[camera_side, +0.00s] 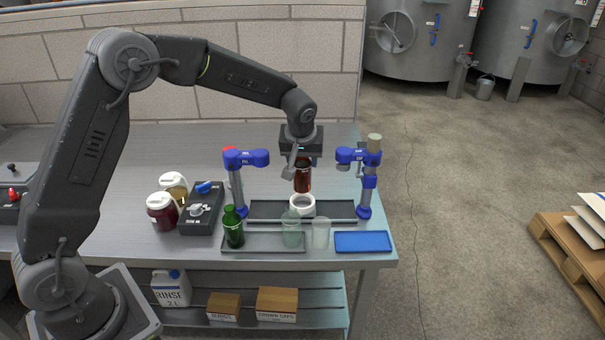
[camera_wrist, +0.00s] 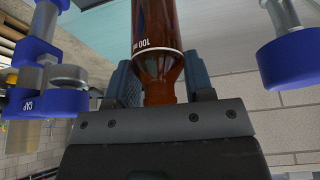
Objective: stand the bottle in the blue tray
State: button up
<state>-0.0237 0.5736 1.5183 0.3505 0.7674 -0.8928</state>
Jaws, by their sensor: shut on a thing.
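The amber bottle (camera_side: 303,178) hangs upright under my gripper (camera_side: 301,158). The wrist view shows the bottle (camera_wrist: 160,35) held near its neck, between the two fingers of my gripper (camera_wrist: 160,85). The bottle's base is just above a white ring (camera_side: 302,207) on the dark grey tray between the blue stations; I cannot tell whether they touch. The blue tray (camera_side: 363,242) lies empty at the bench's front right corner, to the right of and nearer than the bottle.
Blue-headed stations marked FILL (camera_side: 245,159) and CAP (camera_side: 358,155) stand either side of the bottle. A grey tray (camera_side: 265,249) in front holds a green bottle (camera_side: 233,228) and a clear greenish bottle (camera_side: 292,230). A frosted glass (camera_side: 320,234) stands left of the blue tray.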

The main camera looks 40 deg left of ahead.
jog(key=r, duration=0.6)
jog(key=d+r, duration=0.1)
jog(key=r, duration=0.2)
jog(key=d+m+h, duration=0.1)
jog(key=d+m, duration=0.2)
jog(key=d, duration=1.2)
jog(key=shift+m, duration=0.3)
jog(key=shift+w+f, duration=0.15)
jog(key=shift+f, duration=8.15)
jog(key=shift+f, duration=0.2)
jog(key=o, duration=1.2)
jog(key=shift+c, duration=0.2)
